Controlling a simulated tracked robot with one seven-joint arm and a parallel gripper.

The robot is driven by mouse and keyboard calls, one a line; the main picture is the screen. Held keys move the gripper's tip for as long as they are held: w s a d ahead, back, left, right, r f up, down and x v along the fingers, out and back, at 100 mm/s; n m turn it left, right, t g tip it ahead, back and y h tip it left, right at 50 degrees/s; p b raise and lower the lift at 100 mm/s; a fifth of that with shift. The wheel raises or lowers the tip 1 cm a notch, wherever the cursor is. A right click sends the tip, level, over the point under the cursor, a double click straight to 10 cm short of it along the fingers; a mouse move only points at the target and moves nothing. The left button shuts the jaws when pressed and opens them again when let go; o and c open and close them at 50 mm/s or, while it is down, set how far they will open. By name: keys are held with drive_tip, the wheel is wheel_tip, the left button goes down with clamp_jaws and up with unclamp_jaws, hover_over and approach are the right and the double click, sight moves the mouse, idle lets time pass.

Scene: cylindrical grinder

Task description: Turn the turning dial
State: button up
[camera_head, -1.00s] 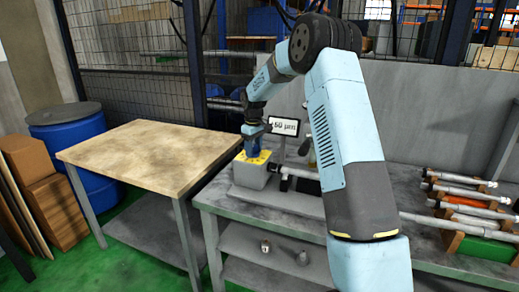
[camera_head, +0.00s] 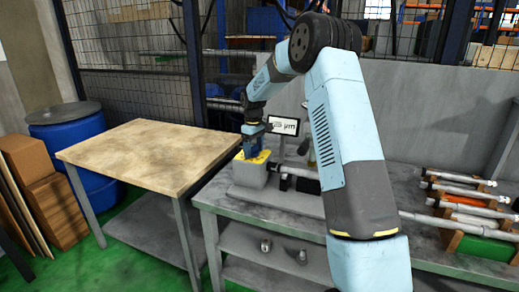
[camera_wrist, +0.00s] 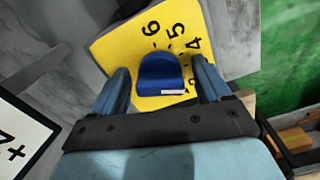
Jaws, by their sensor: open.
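The turning dial is a blue knob (camera_wrist: 160,74) with a white mark, set on a yellow plate (camera_wrist: 118,45) with black numbers, of which 6, 5 and 4 are legible. In the wrist view my gripper (camera_wrist: 160,80) is open, with one finger on each side of the knob; I cannot tell whether they touch it. In the head view the yellow plate (camera_head: 262,158) tops a grey box (camera_head: 248,173) on the bench, and my gripper (camera_head: 253,145) is right above it, pointing down and largely hiding the dial.
A small display (camera_head: 282,127) stands behind the box; its text is partly hidden. A wooden-topped table (camera_head: 140,155) is at the left. Several metal rods (camera_head: 460,195) lie on holders at the right of the grey bench (camera_head: 225,192). A blue barrel (camera_head: 75,140) stands far left.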

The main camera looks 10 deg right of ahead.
sight(253, 146)
wheel_tip(253, 146, up, 14)
drive_tip(key=shift+f, duration=0.15)
idle(0.5)
